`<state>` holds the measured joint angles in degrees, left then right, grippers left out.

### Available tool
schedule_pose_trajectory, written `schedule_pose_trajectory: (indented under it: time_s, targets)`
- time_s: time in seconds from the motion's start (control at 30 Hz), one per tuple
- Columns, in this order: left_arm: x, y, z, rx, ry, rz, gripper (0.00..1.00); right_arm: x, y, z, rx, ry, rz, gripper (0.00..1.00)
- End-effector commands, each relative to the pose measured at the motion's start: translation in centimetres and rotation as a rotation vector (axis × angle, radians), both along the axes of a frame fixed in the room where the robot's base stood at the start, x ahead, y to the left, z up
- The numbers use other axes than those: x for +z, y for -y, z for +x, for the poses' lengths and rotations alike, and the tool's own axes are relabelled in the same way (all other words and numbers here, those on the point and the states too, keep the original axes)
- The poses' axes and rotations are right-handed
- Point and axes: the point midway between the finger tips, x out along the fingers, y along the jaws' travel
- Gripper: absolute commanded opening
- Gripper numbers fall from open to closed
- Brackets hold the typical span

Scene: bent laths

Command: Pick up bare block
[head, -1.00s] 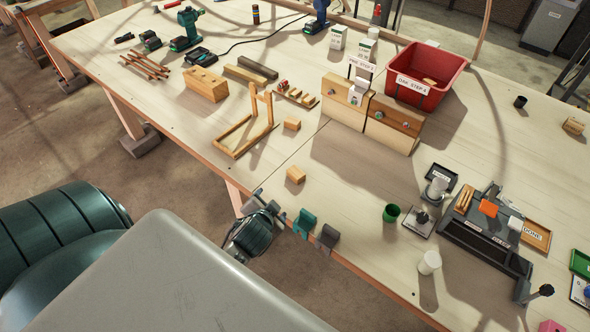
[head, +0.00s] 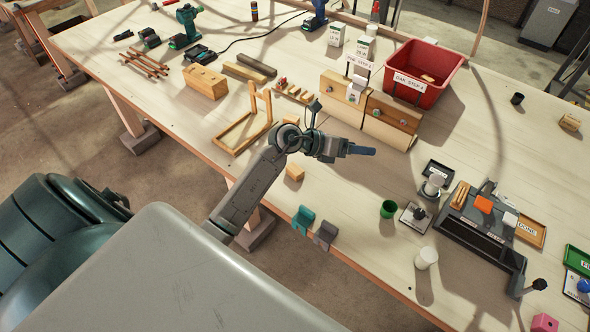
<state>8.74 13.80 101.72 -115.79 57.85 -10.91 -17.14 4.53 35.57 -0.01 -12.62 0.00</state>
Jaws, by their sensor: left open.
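My left gripper (head: 366,151) is above the table, pointing right, in front of the wooden stop blocks. It is seen side-on, open, and holds nothing that I can see. It is apart from the plain block, up and to the right of it. My right gripper is not in view.
Two wooden stops (head: 395,112) and a red bin (head: 443,75) stand behind the gripper. A wooden frame (head: 232,144) lies left of my wrist. A green cup (head: 388,209), a white cup (head: 426,258) and a dark fixture (head: 478,240) are at right. A labelled block (head: 570,122) lies far right.

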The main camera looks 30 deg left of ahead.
Motion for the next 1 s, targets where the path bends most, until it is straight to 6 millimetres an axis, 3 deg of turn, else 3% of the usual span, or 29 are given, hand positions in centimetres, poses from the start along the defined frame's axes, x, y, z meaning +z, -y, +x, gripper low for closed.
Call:
schedule_pose_trajectory:
  time_s: [0.1, 0.2, 0.4, 0.5, 0.73, 1.0]
  targets:
    - [-3.4, -3.1, 0.6, -0.089, -0.151, 0.319, 0.75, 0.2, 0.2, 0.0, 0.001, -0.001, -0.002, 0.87]
    - [-5.3, -6.9, 0.2, -0.128, -0.317, 0.554, 0.75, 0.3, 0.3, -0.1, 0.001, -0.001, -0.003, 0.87]
    - [-5.7, -13.9, -1.7, -0.134, -0.632, 0.846, 0.75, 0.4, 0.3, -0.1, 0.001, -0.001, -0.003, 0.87]
    - [-5.2, -15.8, -2.5, -0.124, -0.731, 0.910, 0.75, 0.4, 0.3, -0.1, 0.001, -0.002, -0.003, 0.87]
    - [-5.9, -16.9, -3.1, -0.116, -0.798, 0.947, 0.75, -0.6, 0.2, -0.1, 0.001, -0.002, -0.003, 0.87]
    - [-9.4, -16.8, -3.1, -0.118, -0.794, 0.946, 0.75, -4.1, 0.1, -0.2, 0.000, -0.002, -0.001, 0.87]
